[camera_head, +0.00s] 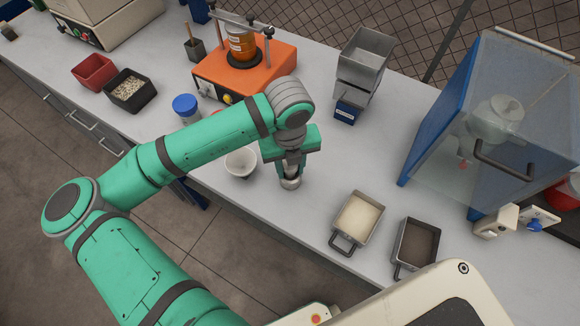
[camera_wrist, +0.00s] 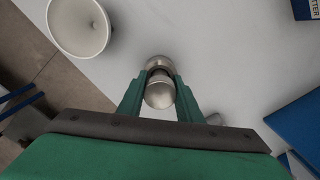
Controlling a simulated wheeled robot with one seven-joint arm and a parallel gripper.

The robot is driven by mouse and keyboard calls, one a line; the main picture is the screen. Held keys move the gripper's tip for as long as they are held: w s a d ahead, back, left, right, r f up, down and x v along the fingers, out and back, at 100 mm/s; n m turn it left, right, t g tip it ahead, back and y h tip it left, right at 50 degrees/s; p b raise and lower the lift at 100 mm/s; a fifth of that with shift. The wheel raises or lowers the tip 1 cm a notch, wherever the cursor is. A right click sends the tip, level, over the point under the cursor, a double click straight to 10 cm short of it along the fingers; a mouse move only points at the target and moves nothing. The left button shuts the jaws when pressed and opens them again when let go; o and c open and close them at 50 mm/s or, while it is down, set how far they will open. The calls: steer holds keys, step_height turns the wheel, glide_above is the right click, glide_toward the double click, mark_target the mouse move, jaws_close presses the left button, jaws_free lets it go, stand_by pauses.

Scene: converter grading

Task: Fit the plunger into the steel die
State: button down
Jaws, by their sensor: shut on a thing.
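My gripper (camera_head: 290,164) points down over the bench, right of a white bowl. It is shut on the plunger, whose round metal knob (camera_wrist: 160,94) shows between the two green fingers in the wrist view. The steel die (camera_head: 290,183) is a small metal cylinder standing on the bench directly below the gripper. Its rim also shows just beyond the knob in the wrist view (camera_wrist: 158,62). The plunger's lower part is hidden by the knob and fingers. I cannot tell whether it is inside the die or just above it.
The white bowl (camera_head: 240,162) stands close to the left. Two metal pans, one with pale powder (camera_head: 338,240) and one dark (camera_head: 399,268), lie to the right. An orange shaker (camera_head: 270,80) and a hopper stand behind. Bare bench surrounds the die.

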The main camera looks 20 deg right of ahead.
steer(key=shift+s+f, duration=0.2)
steer(key=shift+f, duration=0.7)
steer(key=c, duration=1.2)
jaws_free()
steer(key=shift+w+r, duration=0.1)
steer(key=shift+w+d+r, duration=0.15)
steer(key=shift+d+r, duration=0.05)
steer(key=shift+a+r, duration=0.2)
steer(key=shift+r, duration=2.45)
